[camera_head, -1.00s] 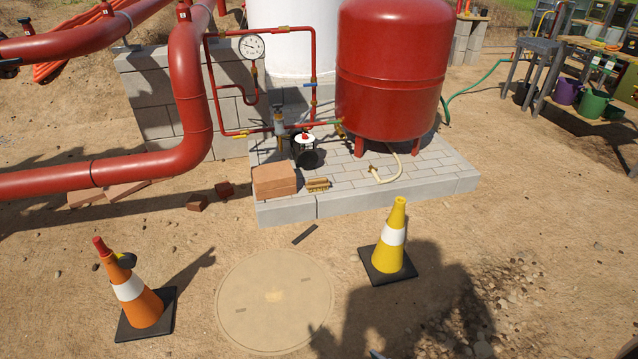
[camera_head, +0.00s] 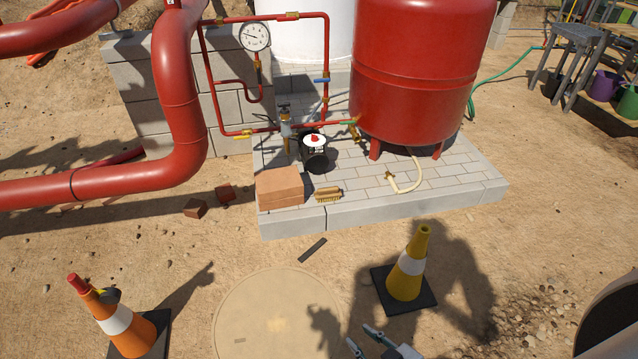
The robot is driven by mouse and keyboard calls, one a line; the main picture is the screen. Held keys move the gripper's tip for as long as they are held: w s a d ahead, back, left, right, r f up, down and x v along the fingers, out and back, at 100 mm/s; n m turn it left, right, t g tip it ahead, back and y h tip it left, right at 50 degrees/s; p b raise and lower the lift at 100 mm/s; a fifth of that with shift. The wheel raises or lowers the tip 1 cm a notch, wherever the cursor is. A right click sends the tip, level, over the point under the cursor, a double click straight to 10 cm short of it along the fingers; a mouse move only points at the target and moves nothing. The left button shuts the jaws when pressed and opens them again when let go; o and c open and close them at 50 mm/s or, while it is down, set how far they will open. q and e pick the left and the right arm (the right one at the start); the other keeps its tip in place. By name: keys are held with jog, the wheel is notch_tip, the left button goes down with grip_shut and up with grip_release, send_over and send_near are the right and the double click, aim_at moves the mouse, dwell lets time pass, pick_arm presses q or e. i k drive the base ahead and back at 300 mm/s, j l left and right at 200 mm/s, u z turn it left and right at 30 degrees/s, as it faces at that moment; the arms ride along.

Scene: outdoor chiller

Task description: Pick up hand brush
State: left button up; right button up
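The hand brush (camera_head: 328,195) is small, with a tan wooden back and pale bristles. My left gripper is not in view.
A yellow cone (camera_head: 407,265) stands right of my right gripper and an orange cone (camera_head: 118,326) at lower left. A round cover (camera_head: 275,318) and a dark flat strip (camera_head: 312,250) lie before the platform. A red tank (camera_head: 420,80) and a black bucket (camera_head: 315,158) stand behind the brush.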

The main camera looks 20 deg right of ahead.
aim_at(329, 193)
jog(key=i+l+u, duration=0.1)
jog(key=i+l, duration=0.2)
jog(key=i, duration=0.25)
jog(key=i+l+u, duration=0.1)
jog(key=i+l, duration=0.25)
jog(key=i, duration=0.2)
jog(key=i+l, duration=0.2)
jog(key=i, duration=0.3)
jog(key=i+l+u, duration=0.15)
jog(key=i, duration=0.35)
jog(key=i+l, duration=0.35)
jog(key=i+j+u, duration=0.05)
jog(key=i, duration=0.1)
